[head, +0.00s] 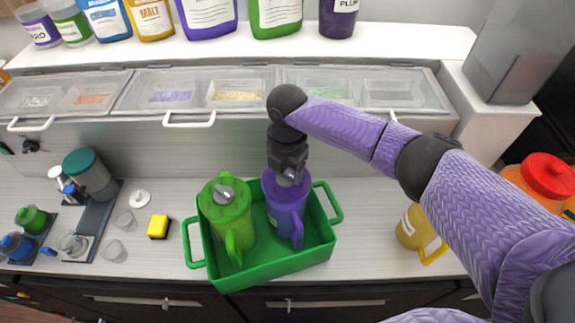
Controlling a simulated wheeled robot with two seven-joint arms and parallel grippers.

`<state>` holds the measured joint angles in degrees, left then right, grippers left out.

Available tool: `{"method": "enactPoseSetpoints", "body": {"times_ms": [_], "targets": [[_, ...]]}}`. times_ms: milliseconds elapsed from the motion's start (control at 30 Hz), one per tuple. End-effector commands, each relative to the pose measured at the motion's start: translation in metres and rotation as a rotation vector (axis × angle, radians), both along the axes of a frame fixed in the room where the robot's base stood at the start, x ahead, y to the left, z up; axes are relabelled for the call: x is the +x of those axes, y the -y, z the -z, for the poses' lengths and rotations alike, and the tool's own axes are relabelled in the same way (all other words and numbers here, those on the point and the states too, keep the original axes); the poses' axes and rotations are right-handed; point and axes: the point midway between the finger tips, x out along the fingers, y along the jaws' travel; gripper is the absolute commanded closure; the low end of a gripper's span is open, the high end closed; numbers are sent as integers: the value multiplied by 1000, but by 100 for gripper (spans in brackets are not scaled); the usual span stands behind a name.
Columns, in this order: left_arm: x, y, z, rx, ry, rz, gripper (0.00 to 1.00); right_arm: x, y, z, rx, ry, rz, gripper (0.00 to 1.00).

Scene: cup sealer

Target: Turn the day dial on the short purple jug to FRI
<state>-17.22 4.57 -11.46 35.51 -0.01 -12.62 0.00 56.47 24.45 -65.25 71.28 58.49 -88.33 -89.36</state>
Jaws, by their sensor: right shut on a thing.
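A purple jug (284,206) stands in a green tray (331,238) on the counter, right of a green jug (229,216) with a grey knob on its lid. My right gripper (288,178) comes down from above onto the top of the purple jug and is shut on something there. The gripper hides most of the jug's lid, so the day dial and its lettering cannot be read. The purple jug's handle (297,232) faces the front. My left gripper is not in view.
A yellow jug (416,228) stands right of the tray, partly behind my right arm. A yellow sponge (158,227), clear cups (114,249) and a sealer with a teal top (85,165) are on the left. Lidded bins (195,92) line the back.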

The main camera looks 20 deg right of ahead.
Motion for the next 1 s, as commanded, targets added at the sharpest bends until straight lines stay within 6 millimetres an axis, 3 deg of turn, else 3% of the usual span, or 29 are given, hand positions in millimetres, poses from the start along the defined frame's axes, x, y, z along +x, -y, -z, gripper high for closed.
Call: {"method": "enactPoseSetpoints", "body": {"times_ms": [633, 667, 800, 1000], "targets": [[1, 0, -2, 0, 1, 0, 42, 1, 0, -1, 1, 2, -47, 96], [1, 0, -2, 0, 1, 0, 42, 1, 0, -1, 1, 2, -47, 33], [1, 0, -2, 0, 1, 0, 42, 0, 0, 0, 0, 1, -46, 4], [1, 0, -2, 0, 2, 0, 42, 0, 0, 0, 1, 1, -46, 2]]}}
